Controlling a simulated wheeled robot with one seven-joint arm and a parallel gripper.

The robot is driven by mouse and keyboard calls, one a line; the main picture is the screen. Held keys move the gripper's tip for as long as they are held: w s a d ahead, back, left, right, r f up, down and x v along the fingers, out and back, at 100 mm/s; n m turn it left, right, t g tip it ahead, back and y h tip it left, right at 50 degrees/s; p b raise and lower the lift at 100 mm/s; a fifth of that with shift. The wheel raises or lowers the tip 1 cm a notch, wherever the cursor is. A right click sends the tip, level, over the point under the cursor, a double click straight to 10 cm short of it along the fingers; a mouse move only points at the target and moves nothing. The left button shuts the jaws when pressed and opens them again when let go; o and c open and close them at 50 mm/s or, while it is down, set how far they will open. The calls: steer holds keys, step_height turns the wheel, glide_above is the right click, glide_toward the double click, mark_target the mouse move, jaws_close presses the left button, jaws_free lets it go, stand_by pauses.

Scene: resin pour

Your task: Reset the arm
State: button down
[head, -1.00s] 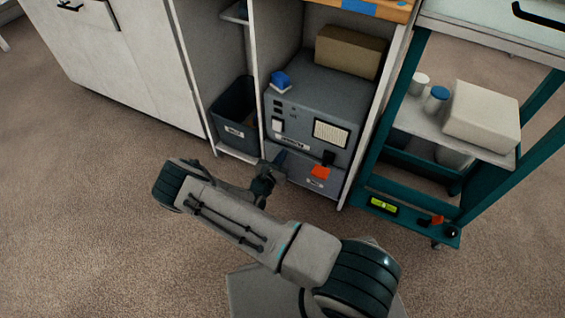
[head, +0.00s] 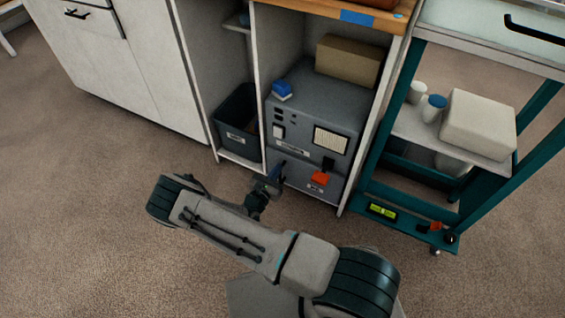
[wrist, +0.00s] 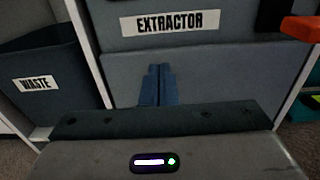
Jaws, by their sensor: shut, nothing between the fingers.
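My gripper (wrist: 158,85) shows in the wrist view as two blue fingers closed together with nothing between them. It points at the lower front of the grey extractor (wrist: 120,65). In the head view my gripper (head: 275,172) is low in front of the same extractor (head: 310,115), which stands in the open cabinet bay. My arm reaches out from the bottom of the view and bends toward the cabinet. I cannot tell whether the fingertips touch the extractor's front.
A dark waste bin (head: 237,120) stands left of the extractor. An orange-red piece (head: 320,178) is on its lower front. A blue-topped item (head: 282,90) and a brown box (head: 348,60) are above. A teal cart (head: 400,215) stands right. Carpet at left is clear.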

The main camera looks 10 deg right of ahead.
steer(key=p+v, duration=0.2)
steer(key=v, duration=0.7)
steer(key=shift+a, duration=0.1)
steer(key=s+d+r+m+g+p, duration=0.2)
steer(key=r+m+g+p, duration=0.35)
steer(key=r, duration=0.75)
steer(key=s+d+r+m+g+y+p, duration=0.1)
steer(key=d+r+m+g+p, duration=0.35)
steer(key=r, duration=0.85)
steer(key=s+d+r+m+g+p, duration=0.15)
steer(key=r+m+g+p, duration=0.45)
steer(key=r, duration=0.6)
steer(key=s+r+m+t+y+p, duration=0.1)
steer(key=s+r+m+y+p, duration=0.2)
steer(key=r, duration=0.9)
steer(key=s+r+m+t+y+p, duration=0.2)
steer(key=s+r+m+y+p, duration=0.2)
steer(key=s+r+p, duration=0.3)
steer(key=s+r+m+t+y+p, duration=0.2)
steer(key=s+r+m+p, duration=0.3)
steer(key=r, duration=1.2)
steer(key=shift+y, duration=0.9)
